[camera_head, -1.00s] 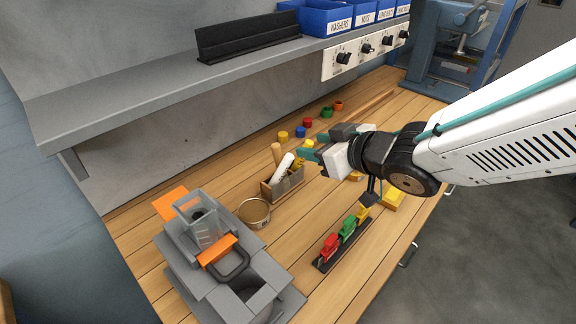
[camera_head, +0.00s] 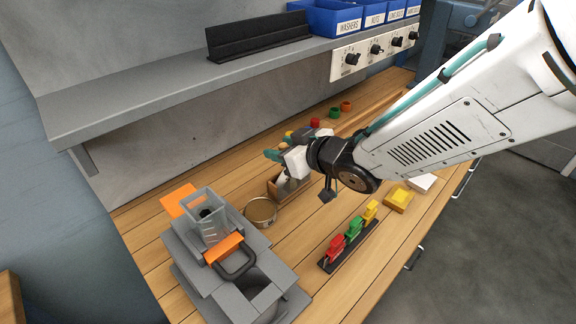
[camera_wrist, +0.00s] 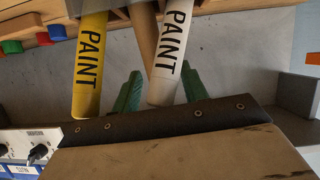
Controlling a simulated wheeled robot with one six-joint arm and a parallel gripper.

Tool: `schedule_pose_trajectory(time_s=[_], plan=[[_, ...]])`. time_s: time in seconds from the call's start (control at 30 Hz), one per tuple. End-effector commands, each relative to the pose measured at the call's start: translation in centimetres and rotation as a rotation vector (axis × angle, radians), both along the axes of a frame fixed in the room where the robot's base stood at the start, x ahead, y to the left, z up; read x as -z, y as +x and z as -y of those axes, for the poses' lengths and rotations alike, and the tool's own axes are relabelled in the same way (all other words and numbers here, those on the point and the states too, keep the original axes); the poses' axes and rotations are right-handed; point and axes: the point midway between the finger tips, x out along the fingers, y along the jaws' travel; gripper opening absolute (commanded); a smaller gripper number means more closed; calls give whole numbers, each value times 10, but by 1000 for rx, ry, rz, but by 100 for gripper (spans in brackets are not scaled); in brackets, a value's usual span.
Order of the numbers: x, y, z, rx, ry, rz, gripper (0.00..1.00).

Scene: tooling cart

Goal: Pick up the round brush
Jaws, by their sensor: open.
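In the wrist view a plain tan wooden handle (camera_wrist: 144,38), which may be the round brush, stands between a yellow PAINT tube (camera_wrist: 90,65) and a white PAINT tube (camera_wrist: 171,45). Its bristles are not visible. The white tube partly covers its end. My gripper (camera_wrist: 160,90) is open, its green fingers apart, with the white tube's end showing between them. In the head view my gripper (camera_head: 277,148) is over the small wooden box (camera_head: 272,187) and hides most of what stands in it.
A round tin (camera_head: 260,212) and a grey fixture with orange parts (camera_head: 225,265) stand left of the box. A rack of coloured clamps (camera_head: 350,247) and a yellow block (camera_head: 398,198) lie to the right. A grey shelf (camera_head: 150,100) overhangs the back.

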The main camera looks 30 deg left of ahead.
Motion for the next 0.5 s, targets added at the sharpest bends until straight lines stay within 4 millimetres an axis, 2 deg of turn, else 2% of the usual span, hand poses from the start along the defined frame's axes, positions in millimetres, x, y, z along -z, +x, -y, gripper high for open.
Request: schedule_pose_trajectory(time_s=[0.13, 0.17, 0.3, 0.5], plan=[[0, 0, 0, 0, 0, 0, 43], [0, 0, 0, 0, 0, 0, 38], [0, 0, 0, 0, 0, 0, 0], [0, 0, 1, 1, 0, 0, 0]])
